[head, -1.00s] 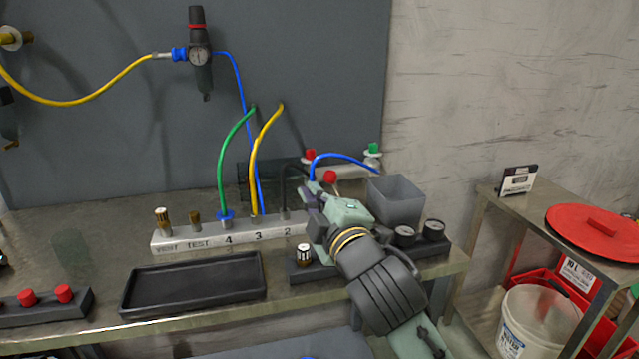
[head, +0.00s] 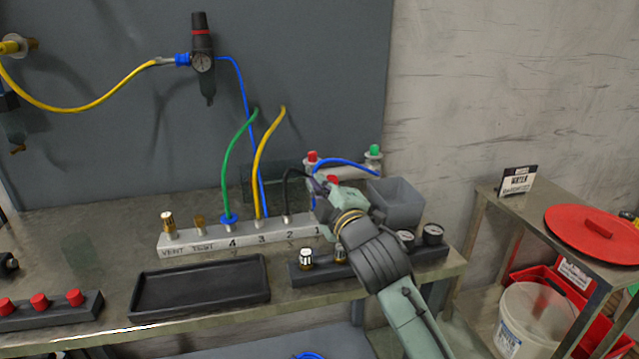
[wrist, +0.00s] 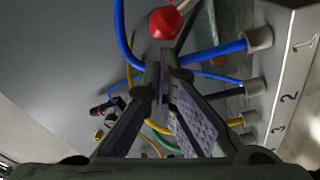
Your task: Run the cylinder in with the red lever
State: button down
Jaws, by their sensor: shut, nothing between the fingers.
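The red lever's round knob (head: 333,179) shows just above my gripper in the head view, its lower part hidden. In the wrist view the knob (wrist: 165,23) is on a metal stem, just beyond my fingertips, with a small apparent gap. My gripper (wrist: 163,76) is shut and empty, its fingertips together; in the head view it (head: 318,187) is over the right end of the numbered manifold. A pale horizontal body, seemingly the cylinder (head: 345,172), lies behind with red and green ends, partly hidden by my gripper and a blue hose.
The manifold (head: 195,240) carries blue, black, yellow and green hoses close to my fingers. A grey bin (head: 397,203) stands right of my gripper. A gauge block (head: 433,251) and a black tray (head: 200,307) lie in front.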

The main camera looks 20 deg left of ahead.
jog(key=shift+w+d+r+m, duration=0.2)
jog(key=shift+d+m, duration=0.05)
jog(key=shift+m, duration=0.05)
jog(key=shift+w+d+r+m, duration=0.2)
jog(key=shift+d+m, duration=0.1)
jog(key=shift+m, duration=0.1)
